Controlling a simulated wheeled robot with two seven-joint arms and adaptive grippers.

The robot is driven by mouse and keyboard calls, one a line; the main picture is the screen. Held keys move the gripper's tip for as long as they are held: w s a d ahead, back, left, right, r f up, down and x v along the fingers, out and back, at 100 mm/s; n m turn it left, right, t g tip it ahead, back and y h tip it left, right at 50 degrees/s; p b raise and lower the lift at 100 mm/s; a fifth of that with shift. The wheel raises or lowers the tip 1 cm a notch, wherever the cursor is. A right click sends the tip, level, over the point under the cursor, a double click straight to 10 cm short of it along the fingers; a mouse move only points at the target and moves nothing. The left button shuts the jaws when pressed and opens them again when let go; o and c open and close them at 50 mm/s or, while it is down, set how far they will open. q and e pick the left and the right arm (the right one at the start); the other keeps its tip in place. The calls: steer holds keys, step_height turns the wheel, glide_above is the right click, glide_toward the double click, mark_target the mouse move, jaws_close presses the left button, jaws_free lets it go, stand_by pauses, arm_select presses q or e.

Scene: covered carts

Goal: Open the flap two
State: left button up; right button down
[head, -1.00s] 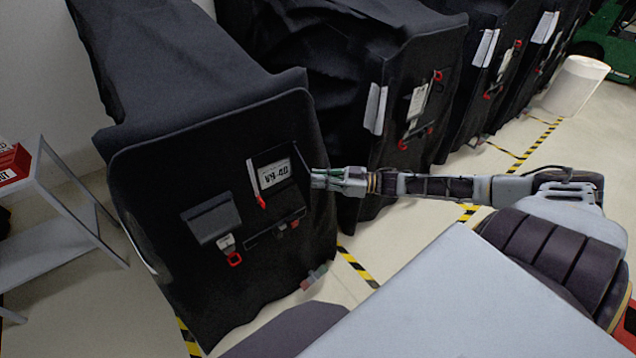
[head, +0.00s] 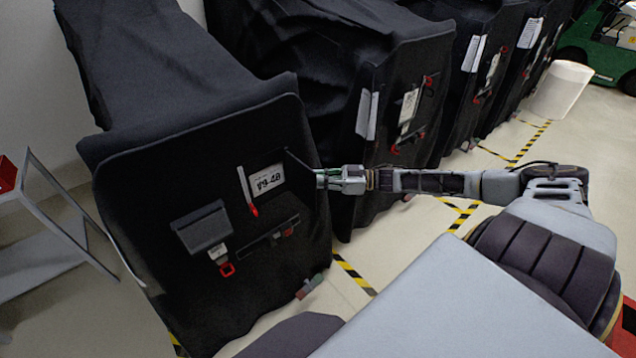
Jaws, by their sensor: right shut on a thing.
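The nearest black-covered cart (head: 130,200) stands left of centre, with its front panel facing me. A white label card (head: 268,180) with dark characters shows in a recess on the panel. A thin dark flap (head: 299,168) stands out from the card's right side, swung away from the panel. My right gripper (head: 321,178) comes in from the right and is shut on the flap's outer edge. The fingertips partly hide that edge. A second, grey-black flap (head: 202,229) lies lower left on the panel. My left gripper is not in view.
A red tag (head: 227,269) hangs below the lower flap, and a red-ended white strip (head: 246,190) is beside the card. More covered carts (head: 400,110) stand behind to the right. A grey shelf rack (head: 40,250) is at left. Floor shows at right beyond yellow-black tape (head: 353,273).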

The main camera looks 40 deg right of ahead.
steer(key=shift+w+d+r, duration=0.3)
steer(key=shift+w+r, duration=0.05)
steer(key=c, duration=1.9)
jaws_free()
steer(key=shift+c, duration=0.2)
steer(key=o, duration=0.3)
steer(key=shift+w+a+f, duration=0.2)
steer(key=shift+a, duration=0.1)
steer(key=shift+o, duration=0.2)
steer(key=shift+s+d+f, duration=0.1)
steer(key=shift+s+d, duration=0.15)
steer(key=shift+s, duration=0.05)
steer(key=v, duration=1.1)
steer(key=shift+d, duration=0.2)
